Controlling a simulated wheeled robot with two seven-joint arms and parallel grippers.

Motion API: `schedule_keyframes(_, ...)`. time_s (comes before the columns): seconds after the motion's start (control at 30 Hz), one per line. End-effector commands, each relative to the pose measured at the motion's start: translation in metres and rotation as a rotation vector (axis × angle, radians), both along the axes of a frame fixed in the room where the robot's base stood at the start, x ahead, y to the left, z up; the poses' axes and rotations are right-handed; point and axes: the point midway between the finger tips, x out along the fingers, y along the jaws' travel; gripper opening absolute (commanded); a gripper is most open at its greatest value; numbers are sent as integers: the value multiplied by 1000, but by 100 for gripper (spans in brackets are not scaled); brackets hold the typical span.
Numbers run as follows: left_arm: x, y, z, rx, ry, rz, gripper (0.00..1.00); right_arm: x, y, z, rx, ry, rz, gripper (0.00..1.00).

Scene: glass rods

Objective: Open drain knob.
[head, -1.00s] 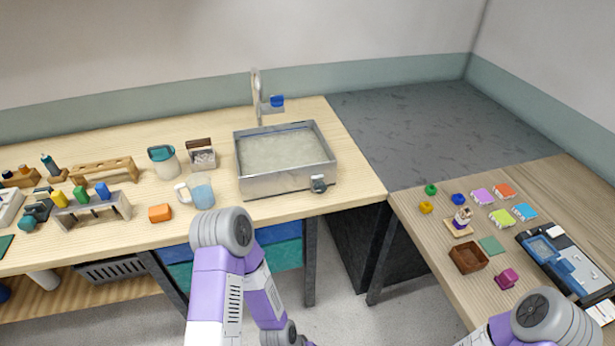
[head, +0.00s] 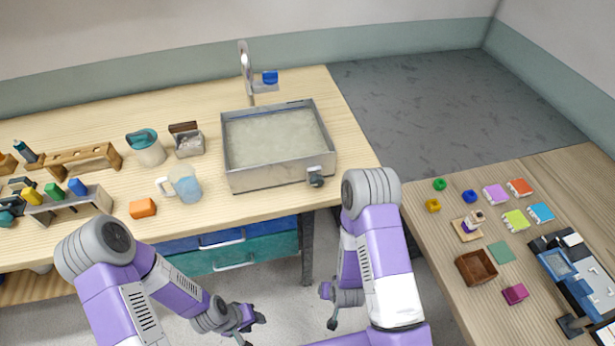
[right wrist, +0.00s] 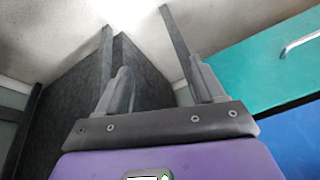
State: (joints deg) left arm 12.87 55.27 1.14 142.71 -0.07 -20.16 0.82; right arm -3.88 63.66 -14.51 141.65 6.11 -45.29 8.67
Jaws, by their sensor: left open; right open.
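The drain knob (head: 316,177) is a dark grey knob on the front of the metal sink basin (head: 230,183), near its front right corner. The basin is filled with cloudy liquid. My left gripper (head: 256,330) is open and empty, low in front of the bench, below the drawers. My right gripper (head: 328,307) is low too, below and in front of the knob. In the right wrist view its two fingers (right wrist: 160,88) are spread with nothing between them. Neither gripper touches the knob.
A faucet with a blue handle (head: 270,77) stands behind the basin. A jug of bluish liquid (head: 186,185), an orange block (head: 142,208) and a teal-topped container (head: 146,147) stand left of it. A side table (head: 440,250) with small items is at right. Teal drawers (right wrist: 265,60) are near.

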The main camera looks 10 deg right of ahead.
Motion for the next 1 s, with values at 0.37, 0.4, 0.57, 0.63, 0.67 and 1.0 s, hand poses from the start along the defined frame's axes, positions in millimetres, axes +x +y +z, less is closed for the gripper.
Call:
schedule_keyframes(0.37, 0, 0, 35, 0, 0, 0, 43, 145, -32, 178, -416, -942, 200, 68)
schedule_keyframes(0.4, 0, 0, 37, 0, 0, 0, 43, 152, -26, 196, -424, -1013, 230, 68)
schedule_keyframes(0.57, 0, 0, 39, 0, 0, 0, 43, 163, -7, 239, -435, -1186, 307, 68)
schedule_keyframes(0.63, 0, 0, 39, 0, 0, 0, 43, 167, -4, 245, -435, -1213, 319, 68)
schedule_keyframes(0.67, 0, 0, 39, 0, 0, 0, 43, 170, -3, 246, -436, -1218, 321, 68)
schedule_keyframes(1.0, 0, 0, 38, 0, 0, 0, 43, 221, -1, 246, -435, -1219, 321, 68)
